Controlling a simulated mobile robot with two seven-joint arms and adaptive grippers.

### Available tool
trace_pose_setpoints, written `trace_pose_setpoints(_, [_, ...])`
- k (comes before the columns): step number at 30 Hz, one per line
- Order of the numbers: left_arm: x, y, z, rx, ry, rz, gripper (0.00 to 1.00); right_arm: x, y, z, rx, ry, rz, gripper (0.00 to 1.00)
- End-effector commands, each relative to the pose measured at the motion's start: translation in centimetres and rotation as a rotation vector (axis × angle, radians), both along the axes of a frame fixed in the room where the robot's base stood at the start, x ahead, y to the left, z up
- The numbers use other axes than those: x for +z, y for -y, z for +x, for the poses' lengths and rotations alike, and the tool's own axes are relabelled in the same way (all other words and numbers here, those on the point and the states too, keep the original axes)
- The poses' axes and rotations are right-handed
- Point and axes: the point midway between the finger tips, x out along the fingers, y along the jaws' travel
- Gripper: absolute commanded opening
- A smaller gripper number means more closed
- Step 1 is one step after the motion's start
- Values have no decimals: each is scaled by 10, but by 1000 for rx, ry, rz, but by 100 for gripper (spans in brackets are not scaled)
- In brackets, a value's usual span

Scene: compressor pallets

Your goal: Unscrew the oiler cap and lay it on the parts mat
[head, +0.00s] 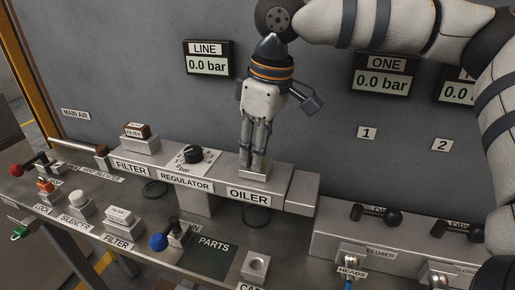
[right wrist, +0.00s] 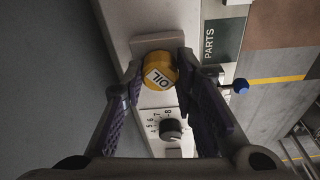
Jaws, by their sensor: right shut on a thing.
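The oiler cap (right wrist: 160,72) is a yellow round cap marked OIL in the right wrist view. It sits between the two fingers of my right gripper (head: 254,168), which are shut on it. In the head view the gripper points straight down over the oiler block (head: 247,196), and its fingers hide the cap there. I cannot tell whether the cap is seated or loose. The parts mat (head: 206,262) is a dark green patch marked PARTS on the bench in front of the oiler; it also shows in the right wrist view (right wrist: 222,42). My left gripper is out of view.
A blue-knobbed lever (head: 158,242) stands beside the mat's left edge. A grey block with a round hole (head: 256,265) is on its right. The regulator knob (head: 193,155) is left of the oiler. Valve handles (head: 376,215) are at right. The mat looks empty.

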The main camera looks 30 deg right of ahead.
Motion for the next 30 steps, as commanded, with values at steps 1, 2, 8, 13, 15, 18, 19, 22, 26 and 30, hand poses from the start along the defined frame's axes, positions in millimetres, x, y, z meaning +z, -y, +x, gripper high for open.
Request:
trace_pose_setpoints(1, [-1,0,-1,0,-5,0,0,-6,0,-2,18,-17,-1,0])
trace_pose_setpoints(2, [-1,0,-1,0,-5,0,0,-6,0,-2,22,-17,-2,0])
trace_pose_setpoints(8, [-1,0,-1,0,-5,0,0,-6,0,-2,19,-16,-3,44])
trace_pose_setpoints(13, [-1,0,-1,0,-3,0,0,-4,0,-1,18,-9,-2,50])
trace_pose_setpoints(15, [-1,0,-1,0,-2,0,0,-3,0,-1,18,-7,-2,50])
trace_pose_setpoints(18, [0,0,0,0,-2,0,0,-2,0,-1,-22,-4,-2,50])
trace_pose_setpoints(19, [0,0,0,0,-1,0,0,-1,0,-1,-68,-4,-3,50])
trace_pose_setpoints(22, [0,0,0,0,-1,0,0,-1,-1,-1,-231,-3,-3,50])
trace_pose_setpoints(26, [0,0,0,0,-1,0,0,-1,-1,0,-310,-2,-1,50])
trace_pose_setpoints(30, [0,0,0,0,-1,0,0,-1,-1,0,-307,-2,-1,50])
